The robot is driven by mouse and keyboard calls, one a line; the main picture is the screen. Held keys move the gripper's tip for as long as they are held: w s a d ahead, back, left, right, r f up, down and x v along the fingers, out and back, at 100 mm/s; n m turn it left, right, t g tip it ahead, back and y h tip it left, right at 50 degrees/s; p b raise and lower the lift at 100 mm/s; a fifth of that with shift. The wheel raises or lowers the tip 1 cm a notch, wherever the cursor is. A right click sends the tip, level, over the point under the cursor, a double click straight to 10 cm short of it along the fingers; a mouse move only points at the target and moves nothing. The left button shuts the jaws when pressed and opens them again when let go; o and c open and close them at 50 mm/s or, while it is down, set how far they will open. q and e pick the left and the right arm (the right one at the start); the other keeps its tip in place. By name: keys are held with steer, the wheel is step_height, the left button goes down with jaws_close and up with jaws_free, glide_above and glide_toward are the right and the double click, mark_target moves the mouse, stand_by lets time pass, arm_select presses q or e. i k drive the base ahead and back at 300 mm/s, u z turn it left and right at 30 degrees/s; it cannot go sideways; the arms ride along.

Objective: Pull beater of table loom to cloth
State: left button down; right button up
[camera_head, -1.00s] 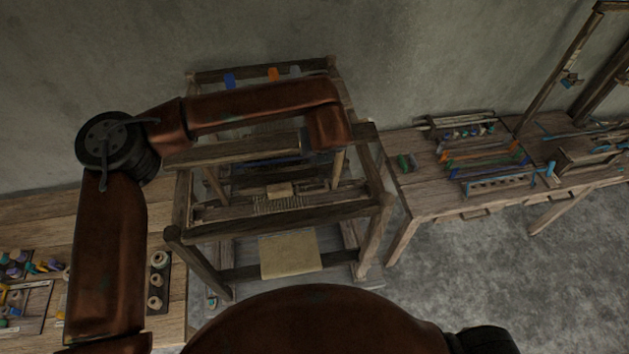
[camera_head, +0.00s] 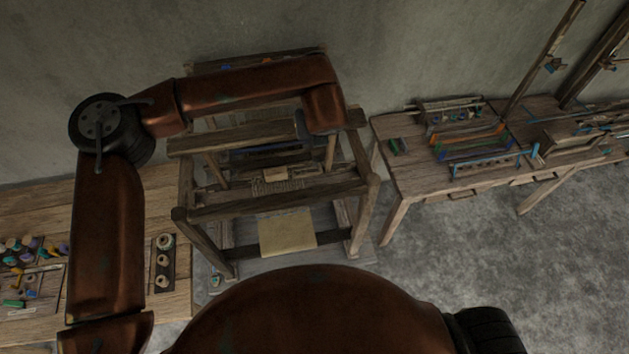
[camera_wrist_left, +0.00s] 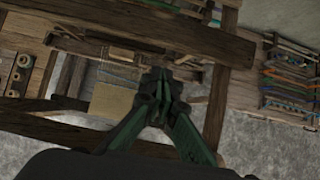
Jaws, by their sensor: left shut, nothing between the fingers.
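The wooden table loom (camera_head: 280,199) stands at the middle of the head view. Tan cloth (camera_head: 287,232) hangs below its front beam, and a small woven patch (camera_head: 275,174) lies behind that beam. A horizontal wooden bar (camera_head: 235,138) crosses the frame farther back; I cannot tell whether it is the beater. My right gripper is not in view.
A side bench (camera_head: 400,180) with coloured racks (camera_head: 470,143) stands right of the loom. A wooden table (camera_head: 180,285) with spools (camera_head: 163,262) is at the left. A wall is behind. Grey floor is free at lower right.

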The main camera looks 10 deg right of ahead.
mark_target(203, 143)
steer(key=k, duration=0.85)
steer(key=u, duration=0.05)
